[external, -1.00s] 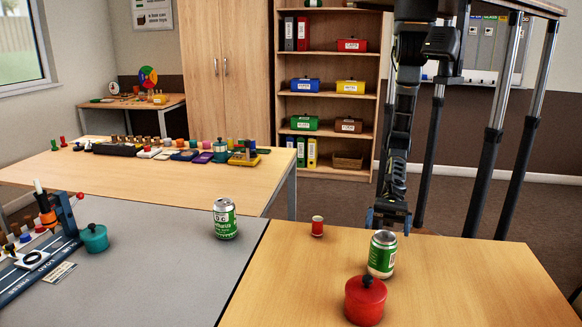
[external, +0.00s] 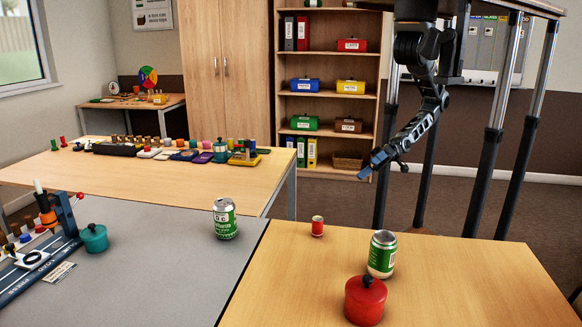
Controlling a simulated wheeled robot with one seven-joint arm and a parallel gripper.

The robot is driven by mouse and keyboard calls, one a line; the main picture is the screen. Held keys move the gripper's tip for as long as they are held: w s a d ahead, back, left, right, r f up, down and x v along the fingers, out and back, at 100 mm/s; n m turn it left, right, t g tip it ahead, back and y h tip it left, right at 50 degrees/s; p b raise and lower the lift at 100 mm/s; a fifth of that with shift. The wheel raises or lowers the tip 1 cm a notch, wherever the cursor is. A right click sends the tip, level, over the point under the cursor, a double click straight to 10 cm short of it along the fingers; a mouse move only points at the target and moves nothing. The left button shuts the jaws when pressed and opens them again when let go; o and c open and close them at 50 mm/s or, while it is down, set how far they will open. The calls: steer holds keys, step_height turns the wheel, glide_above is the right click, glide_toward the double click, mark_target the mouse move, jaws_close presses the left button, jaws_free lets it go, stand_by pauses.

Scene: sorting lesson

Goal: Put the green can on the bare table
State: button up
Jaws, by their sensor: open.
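One green can (external: 382,254) stands upright on the bare wooden table (external: 470,285), just behind a red lidded pot. A second green can (external: 225,218) stands upright on the grey surface (external: 180,255) to the left, near its edge with the wooden table. My gripper (external: 364,175) is raised above and behind the wooden table, pointing down and to the left. It is open and holds nothing. It is apart from both cans.
The red pot (external: 365,301) and a small red cup (external: 318,226) stand on the wooden table, whose right part is clear. A table with many small items (external: 150,185) stands behind.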

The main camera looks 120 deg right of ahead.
steer(key=s+d+r+n+h, duration=0.2)
steer(key=s+r+n, duration=0.4)
steer(key=s+n, duration=0.2)
steer(key=shift+r+n+g, duration=0.3)
steer(key=shift+r+g, duration=0.1)
